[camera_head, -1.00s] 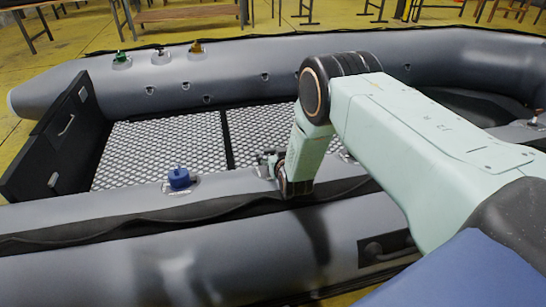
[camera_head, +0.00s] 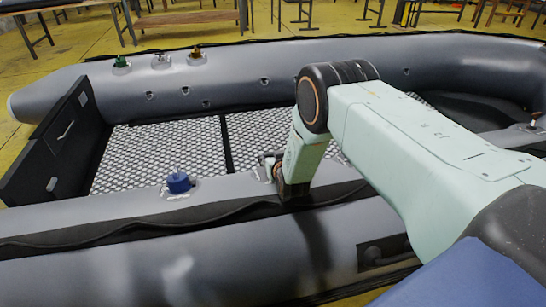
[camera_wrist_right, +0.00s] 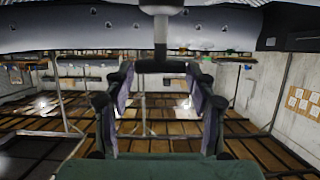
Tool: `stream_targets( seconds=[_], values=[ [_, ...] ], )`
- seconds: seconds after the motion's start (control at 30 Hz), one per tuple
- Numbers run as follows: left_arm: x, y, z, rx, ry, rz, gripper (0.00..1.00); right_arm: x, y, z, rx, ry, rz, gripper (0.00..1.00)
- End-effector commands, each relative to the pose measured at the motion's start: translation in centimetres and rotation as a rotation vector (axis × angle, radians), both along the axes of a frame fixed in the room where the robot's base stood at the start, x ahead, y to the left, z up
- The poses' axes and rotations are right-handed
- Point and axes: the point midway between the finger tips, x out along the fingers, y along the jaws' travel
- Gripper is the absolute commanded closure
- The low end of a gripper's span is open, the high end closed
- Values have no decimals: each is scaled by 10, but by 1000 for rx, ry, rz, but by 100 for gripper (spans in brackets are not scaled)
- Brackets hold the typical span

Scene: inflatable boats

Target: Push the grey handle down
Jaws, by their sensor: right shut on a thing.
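The grey handle (camera_wrist_right: 160,66) shows in the right wrist view as a dark grey crossbar on a pale stem below the boat's tube. My right gripper (camera_wrist_right: 160,78) has one fingertip at each end of this bar and is shut on it. In the head view my right gripper (camera_head: 268,165) is small and mostly hidden behind my wrist, at the inner side of the near tube. The handle cannot be told apart from the gripper there. My left gripper is in neither view.
The grey inflatable boat (camera_head: 110,240) fills the head view. A blue cap (camera_head: 178,182) sits on the near tube, left of my wrist. Green (camera_head: 121,60) and orange (camera_head: 195,50) fittings sit on the far tube. A black board (camera_head: 50,150) closes the left end.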

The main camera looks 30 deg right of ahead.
Motion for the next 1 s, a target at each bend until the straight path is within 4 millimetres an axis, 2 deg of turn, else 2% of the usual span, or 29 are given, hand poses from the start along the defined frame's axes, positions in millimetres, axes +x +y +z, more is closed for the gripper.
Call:
stream_targets(
  seconds=[0.03,0.37,0.53,0.8,1.0],
  values=[
    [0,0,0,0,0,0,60,0,0,0,1,-1,0,72],
    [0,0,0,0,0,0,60,0,0,1,0,-1,-1,100],
    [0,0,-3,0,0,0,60,0,0,-5,0,-1,-1,100],
    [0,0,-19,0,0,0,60,-5,1,-31,1,0,0,100],
    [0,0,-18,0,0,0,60,-6,2,-31,1,3,0,100]
  ],
)
